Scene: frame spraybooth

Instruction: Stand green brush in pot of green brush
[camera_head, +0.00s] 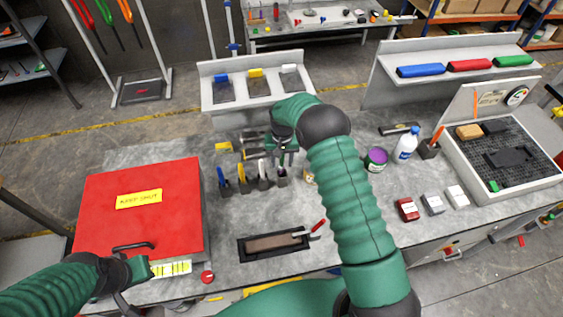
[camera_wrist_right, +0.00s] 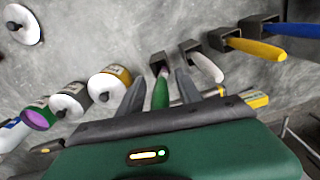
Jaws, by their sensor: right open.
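The green brush (camera_wrist_right: 160,93) stands in a dark square pot (camera_wrist_right: 157,62), its handle rising between the fingers of my right gripper (camera_wrist_right: 158,86). The fingers are apart, one on each side of the handle; I cannot tell whether either touches it. In the head view my right gripper (camera_head: 283,150) points down over the right end of the pot row, hiding most of this brush; its pot (camera_head: 282,181) shows below. My left gripper (camera_head: 138,272) is beside the red box's handle at lower left; its jaws are unclear.
White (camera_wrist_right: 207,66), yellow (camera_wrist_right: 255,48) and blue (camera_wrist_right: 295,30) brushes stand in pots alongside. Several round tins (camera_wrist_right: 110,82) stand on the other side. A red box (camera_head: 140,212) is left on the bench, a black tray (camera_head: 275,245) in front, a purple-topped tin (camera_head: 376,158) right.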

